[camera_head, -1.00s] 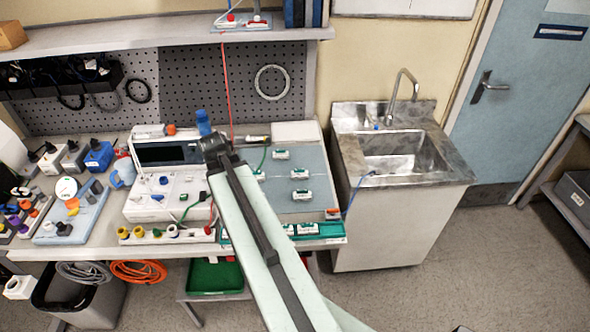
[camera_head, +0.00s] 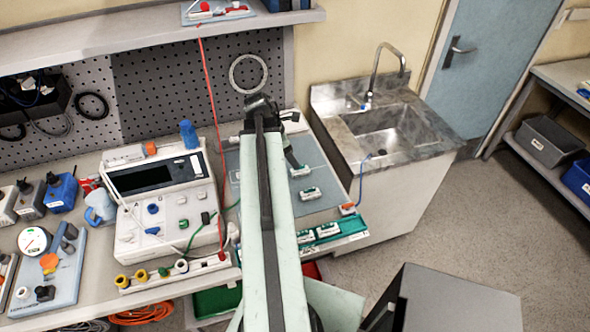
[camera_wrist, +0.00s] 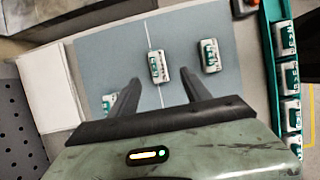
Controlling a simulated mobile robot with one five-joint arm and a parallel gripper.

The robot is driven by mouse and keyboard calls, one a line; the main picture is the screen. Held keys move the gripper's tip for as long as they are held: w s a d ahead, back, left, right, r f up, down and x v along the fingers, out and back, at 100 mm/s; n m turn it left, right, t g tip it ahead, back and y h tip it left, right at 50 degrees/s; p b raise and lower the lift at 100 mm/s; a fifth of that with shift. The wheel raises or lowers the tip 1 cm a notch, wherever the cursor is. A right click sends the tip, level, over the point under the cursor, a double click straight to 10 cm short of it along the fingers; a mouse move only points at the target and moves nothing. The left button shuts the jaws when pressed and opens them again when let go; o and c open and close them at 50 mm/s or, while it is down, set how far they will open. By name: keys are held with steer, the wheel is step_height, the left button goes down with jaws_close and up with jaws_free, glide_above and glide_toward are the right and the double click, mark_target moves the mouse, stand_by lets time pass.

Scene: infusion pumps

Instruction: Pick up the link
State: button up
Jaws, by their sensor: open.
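One link (camera_wrist: 159,66) lies on the grey mat (camera_wrist: 112,58), just beyond and between my fingertips in the wrist view. A second link (camera_wrist: 209,55) lies to its right, and a third link (camera_wrist: 110,103) is at the left, partly hidden by my left finger. My gripper (camera_wrist: 160,82) is open above the mat with nothing between its fingers. In the head view two links, one (camera_head: 310,193) and another (camera_head: 300,171), show on the mat right of my arm. The frames do not tell which link is meant.
A green tray (camera_head: 345,229) with more links runs along the bench's front edge. A white device with a dark screen (camera_head: 152,177) and a blue bottle (camera_head: 189,134) stand left of my arm. The sink (camera_head: 385,135) is to the right, with a dark grey box-like thing (camera_head: 455,305) in front.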

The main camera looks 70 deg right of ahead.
mark_target(301, 169)
steer(key=b+x, duration=0.6)
steer(key=x, duration=0.1)
steer(key=shift+w+d+f, duration=0.1)
steer(key=shift+d+f, duration=0.15)
steer(key=shift+r, duration=0.2)
jaws_close()
